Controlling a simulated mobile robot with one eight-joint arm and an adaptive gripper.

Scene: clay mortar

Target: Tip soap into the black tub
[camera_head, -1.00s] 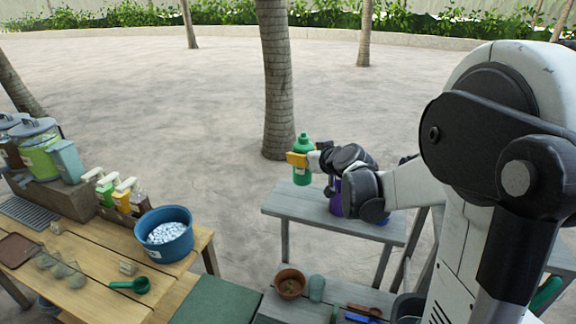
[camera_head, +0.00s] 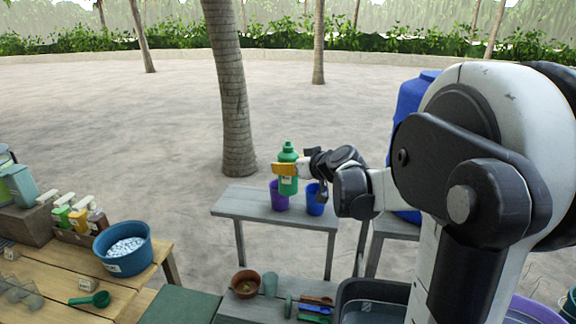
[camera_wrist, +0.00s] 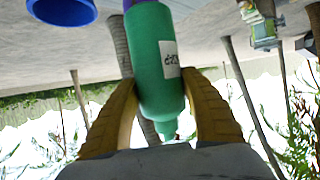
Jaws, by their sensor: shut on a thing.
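My gripper (camera_head: 284,169) is shut on a green bottle (camera_head: 289,154) with a white label, which I take to be the soap. The bottle is upright, held in the air, and in the head view it overlaps the grey bench behind. In the wrist view the bottle (camera_wrist: 158,60) sits between my two yellow fingers (camera_wrist: 160,85). A dark tub (camera_head: 372,290), which looks like the black tub, stands at the bottom right of the head view, partly hidden by my arm. My gripper is up and to the left of it, well apart from it.
A purple cup (camera_head: 279,196) and a blue cup (camera_head: 315,200) are on the grey bench (camera_head: 238,203) behind the bottle. A blue basin of white pieces (camera_head: 113,260) stands on the wooden table at left. A brown pot (camera_head: 245,284) and tools lie at lower centre.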

